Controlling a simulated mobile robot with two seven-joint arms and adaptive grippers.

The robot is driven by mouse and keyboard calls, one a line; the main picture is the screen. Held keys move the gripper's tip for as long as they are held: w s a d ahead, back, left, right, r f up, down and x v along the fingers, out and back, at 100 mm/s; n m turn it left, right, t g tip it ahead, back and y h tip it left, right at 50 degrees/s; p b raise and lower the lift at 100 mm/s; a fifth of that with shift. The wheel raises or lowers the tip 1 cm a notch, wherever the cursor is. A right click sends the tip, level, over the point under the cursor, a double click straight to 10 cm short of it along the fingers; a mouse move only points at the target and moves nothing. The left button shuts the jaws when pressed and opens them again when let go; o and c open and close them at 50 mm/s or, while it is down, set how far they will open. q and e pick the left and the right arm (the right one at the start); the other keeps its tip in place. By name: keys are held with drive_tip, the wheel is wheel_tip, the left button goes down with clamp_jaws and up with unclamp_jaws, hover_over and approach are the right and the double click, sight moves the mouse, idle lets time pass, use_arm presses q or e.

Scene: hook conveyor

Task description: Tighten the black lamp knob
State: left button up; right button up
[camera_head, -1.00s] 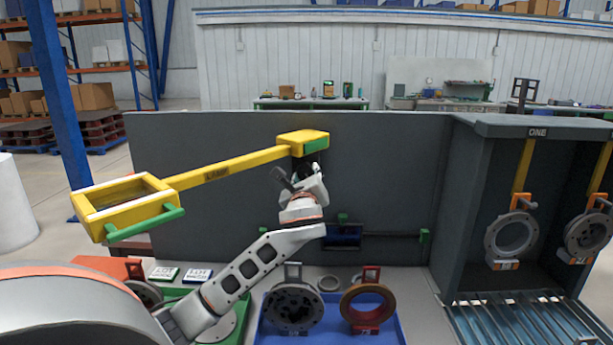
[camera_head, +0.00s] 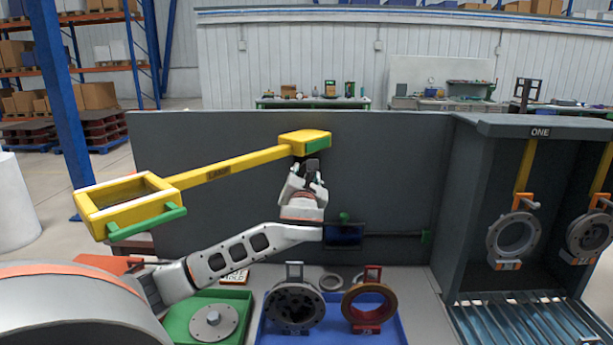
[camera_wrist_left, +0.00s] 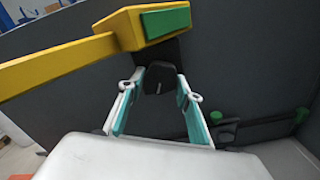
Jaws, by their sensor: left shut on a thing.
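The yellow lamp arm (camera_head: 228,169) runs from a yellow frame (camera_head: 128,203) with a green bar to a yellow and green lamp head (camera_head: 304,142). The black knob (camera_wrist_left: 158,78) sits under the lamp head, between my left fingertips in the left wrist view. My left gripper (camera_head: 305,176) is upright just below the lamp head and shut on the knob. It also shows in the left wrist view (camera_wrist_left: 159,84), with one finger on each side of the knob. In the head view the knob is mostly hidden by the fingers. My right gripper is not in view.
A dark grey panel (camera_head: 390,170) stands behind. Below are a green tray (camera_head: 238,305) with a metal disc and a blue tray (camera_head: 335,335) with two ring parts. A grey booth (camera_head: 470,185) with hanging rings stands at the right.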

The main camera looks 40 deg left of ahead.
use_arm(q)
drive_tip(key=m, duration=0.4)
drive_tip(key=shift+a+m, duration=0.1)
drive_tip(key=shift+m, duration=0.2)
drive_tip(key=shift+s+r+m, duration=0.1)
drive_tip(key=shift+m, duration=2.2)
drive_tip(key=o, duration=1.1)
drive_tip(key=v, duration=1.2)
